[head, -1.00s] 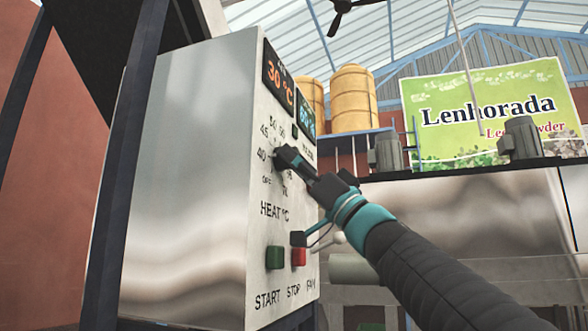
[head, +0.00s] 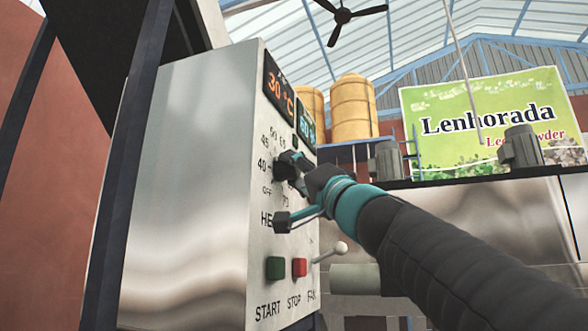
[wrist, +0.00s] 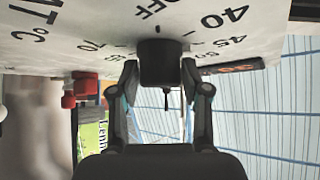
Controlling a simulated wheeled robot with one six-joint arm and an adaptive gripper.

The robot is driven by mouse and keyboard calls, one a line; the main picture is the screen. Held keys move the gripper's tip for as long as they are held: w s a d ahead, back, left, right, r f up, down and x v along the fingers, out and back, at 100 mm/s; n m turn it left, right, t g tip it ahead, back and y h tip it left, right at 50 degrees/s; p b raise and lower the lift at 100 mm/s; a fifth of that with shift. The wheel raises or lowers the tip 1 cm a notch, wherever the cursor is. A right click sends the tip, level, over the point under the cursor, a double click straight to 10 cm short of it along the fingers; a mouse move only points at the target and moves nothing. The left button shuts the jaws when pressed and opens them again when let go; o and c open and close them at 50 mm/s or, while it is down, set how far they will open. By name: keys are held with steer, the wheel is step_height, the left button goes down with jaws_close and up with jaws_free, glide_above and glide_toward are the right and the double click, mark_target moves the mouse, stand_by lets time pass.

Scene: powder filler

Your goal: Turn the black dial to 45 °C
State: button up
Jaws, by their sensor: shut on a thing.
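The black dial (wrist: 160,65) is on the pale control panel, between my gripper's two fingers in the wrist view. Printed marks ring it, among them OFF, 40, 45 and 70. In the head view the dial (head: 281,168) is partly hidden by my gripper (head: 292,166), which reaches it from the right. My gripper (wrist: 160,95) is shut on the dial, a finger on each side. I cannot tell for sure which mark the dial points to. The orange display (head: 277,90) above reads 30 °C.
A green START button (head: 275,268) and a red STOP button (head: 299,267) sit below the dial. A lever with a pale ball end (head: 340,248) sticks out to their right. A dark blue frame post (head: 125,160) stands left of the cabinet (head: 190,190).

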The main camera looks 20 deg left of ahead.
stand_by(0.3)
steer(key=o, duration=1.1)
steer(key=shift+o, duration=0.2)
steer(key=v, duration=1.2)
